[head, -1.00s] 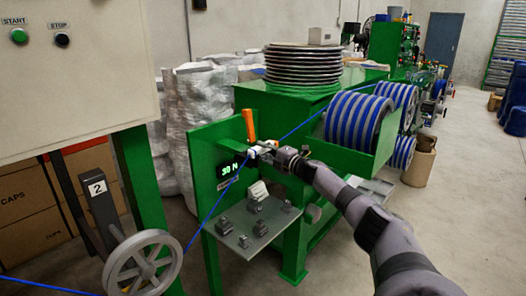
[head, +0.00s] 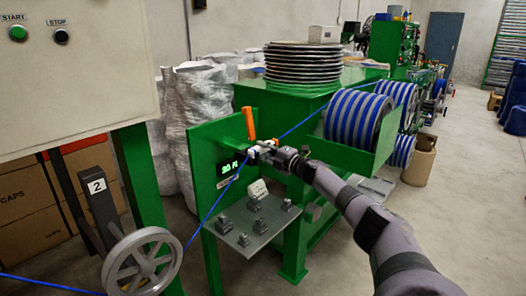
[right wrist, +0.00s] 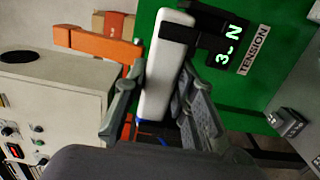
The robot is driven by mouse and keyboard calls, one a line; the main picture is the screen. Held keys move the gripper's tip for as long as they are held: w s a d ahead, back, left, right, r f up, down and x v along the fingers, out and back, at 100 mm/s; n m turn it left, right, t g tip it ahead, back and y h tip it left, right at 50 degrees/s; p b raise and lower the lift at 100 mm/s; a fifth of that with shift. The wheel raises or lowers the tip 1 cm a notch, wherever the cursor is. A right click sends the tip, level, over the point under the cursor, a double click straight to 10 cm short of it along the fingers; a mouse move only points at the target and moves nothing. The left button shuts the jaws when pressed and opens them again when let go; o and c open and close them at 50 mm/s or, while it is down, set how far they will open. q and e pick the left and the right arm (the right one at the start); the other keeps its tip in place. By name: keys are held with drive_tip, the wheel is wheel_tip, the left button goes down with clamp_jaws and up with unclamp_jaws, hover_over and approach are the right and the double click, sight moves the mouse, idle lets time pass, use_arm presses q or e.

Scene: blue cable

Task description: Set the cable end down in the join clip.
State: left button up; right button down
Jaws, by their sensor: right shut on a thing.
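My right gripper (head: 258,150) is at the green upright panel, beside an orange lever (head: 250,124). In the right wrist view its fingers (right wrist: 168,92) lie on both sides of a white bar (right wrist: 165,70) and are shut on it. A small patch of blue shows at the bar's lower end, between the fingers. The blue cable (head: 217,204) runs from the gripper area down to the left, and another length goes up right to a reel. My left gripper is out of view.
The grey shelf (head: 250,243) sticks out below the panel. A tension display (head: 229,168) is left of the gripper. A grey handwheel (head: 142,262) stands at lower left. Blue-striped reels (head: 357,120) stand to the right. A control box (head: 85,105) fills the upper left.

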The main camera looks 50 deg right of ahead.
drive_tip(key=c, duration=1.2)
unclamp_jaws()
drive_tip(key=shift+c, duration=0.2)
drive_tip(key=shift+f, duration=0.1)
drive_tip(key=shift+s, duration=0.1)
drive_tip(key=shift+s+f, duration=0.1)
drive_tip(key=shift+s, duration=0.45)
drive_tip(key=s, duration=1)
drive_tip(key=shift+s, duration=0.35)
